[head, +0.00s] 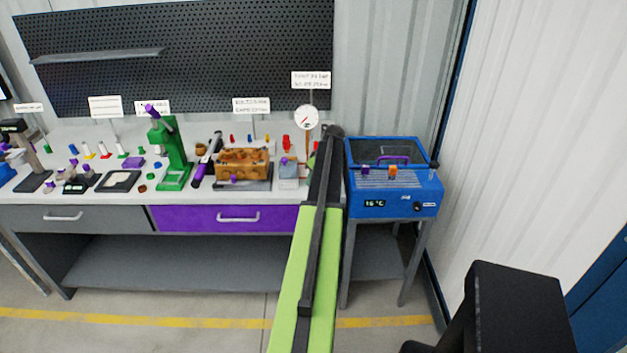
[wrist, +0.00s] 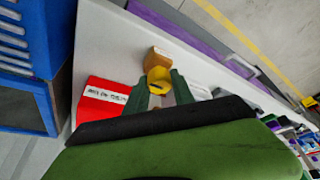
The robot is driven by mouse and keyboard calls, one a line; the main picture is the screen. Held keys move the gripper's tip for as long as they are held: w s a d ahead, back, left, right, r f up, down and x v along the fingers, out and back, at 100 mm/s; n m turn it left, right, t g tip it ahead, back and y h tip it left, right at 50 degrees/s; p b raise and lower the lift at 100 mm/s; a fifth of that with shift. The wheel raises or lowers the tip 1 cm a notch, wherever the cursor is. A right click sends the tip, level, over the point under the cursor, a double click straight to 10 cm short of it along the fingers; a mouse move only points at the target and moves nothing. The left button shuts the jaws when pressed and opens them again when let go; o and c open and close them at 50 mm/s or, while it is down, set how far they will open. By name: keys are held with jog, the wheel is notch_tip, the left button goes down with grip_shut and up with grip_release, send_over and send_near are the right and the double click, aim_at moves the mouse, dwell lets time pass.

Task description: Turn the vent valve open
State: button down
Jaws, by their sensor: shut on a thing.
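In the wrist view my gripper (wrist: 163,82) has its two dark green fingers on either side of a small yellow knob (wrist: 158,75), shut on it. The knob sits against a tan, brass-coloured block (wrist: 155,58) on the pale bench top; it appears to be the vent valve's handle. A red block with a white label (wrist: 100,97) lies just left of the fingers; the label is too small to read. In the head view my arm covers the gripper and the knob. How far the knob is turned cannot be told.
A round white gauge (head: 306,118) stands beside my arm's far end. A wooden block (head: 243,162) and a green press (head: 168,155) stand further left on the bench. A blue bath (head: 395,190) is close on the right. The floor in front is clear.

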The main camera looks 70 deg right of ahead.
jog(key=shift+d+n, duration=0.15)
jog(key=shift+n, duration=0.15)
dwell(0.4)
jog(key=c, duration=1.1)
grip_release()
jog(key=shift+o, duration=0.2)
jog(key=shift+r, duration=0.1)
jog(key=p+v, duration=1.6)
jog(key=v, duration=0.1)
jog(key=shift+s, duration=0.2)
jog(key=shift+r, duration=0.1)
